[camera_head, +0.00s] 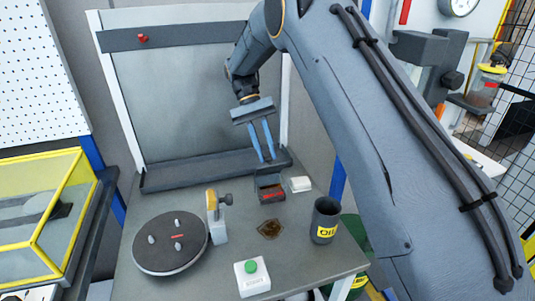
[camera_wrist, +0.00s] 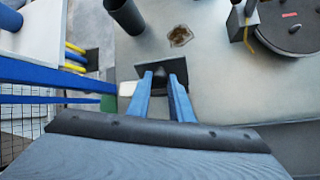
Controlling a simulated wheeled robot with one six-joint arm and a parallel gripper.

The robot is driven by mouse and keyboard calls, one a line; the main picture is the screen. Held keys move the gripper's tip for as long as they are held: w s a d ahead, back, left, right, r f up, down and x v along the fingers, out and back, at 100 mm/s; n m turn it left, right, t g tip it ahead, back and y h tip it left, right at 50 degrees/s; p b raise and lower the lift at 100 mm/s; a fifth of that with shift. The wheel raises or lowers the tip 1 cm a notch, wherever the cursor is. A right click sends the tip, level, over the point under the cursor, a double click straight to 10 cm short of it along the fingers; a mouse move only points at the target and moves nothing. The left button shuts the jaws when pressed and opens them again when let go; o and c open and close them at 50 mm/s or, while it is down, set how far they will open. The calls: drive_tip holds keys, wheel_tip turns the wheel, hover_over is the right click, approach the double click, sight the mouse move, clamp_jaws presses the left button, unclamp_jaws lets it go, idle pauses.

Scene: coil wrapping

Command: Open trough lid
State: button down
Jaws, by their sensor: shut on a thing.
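The trough is a small dark box (camera_head: 271,196) with red inside or on its front, near the back of the grey table. Its dark lid (camera_head: 268,179) is at the back of the box and looks raised; its exact angle is unclear. My gripper (camera_head: 266,160) reaches down from above with two blue fingers, their tips at the lid. In the wrist view my gripper (camera_wrist: 163,74) is shut on a dark part of the lid (camera_wrist: 176,58) between the fingertips. The fingers hide much of the trough in the wrist view.
A white block (camera_head: 301,184) is right of the trough. A brown stain (camera_head: 270,229) lies in front, with a dark cup (camera_head: 325,221) to its right. A round turntable (camera_head: 171,243), a yellow-topped post (camera_head: 216,218) and a green-button box (camera_head: 252,277) occupy the left and front.

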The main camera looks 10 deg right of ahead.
drive_tip(key=shift+w+a+f+g, duration=0.1)
drive_tip(key=shift+w+g, duration=0.15)
drive_tip(key=shift+g, duration=0.15)
drive_tip(key=c, duration=1.6)
unclamp_jaws()
wheel_tip(320, 180, up, 10)
drive_tip(key=b, duration=0.3)
drive_tip(key=shift+b, duration=0.35)
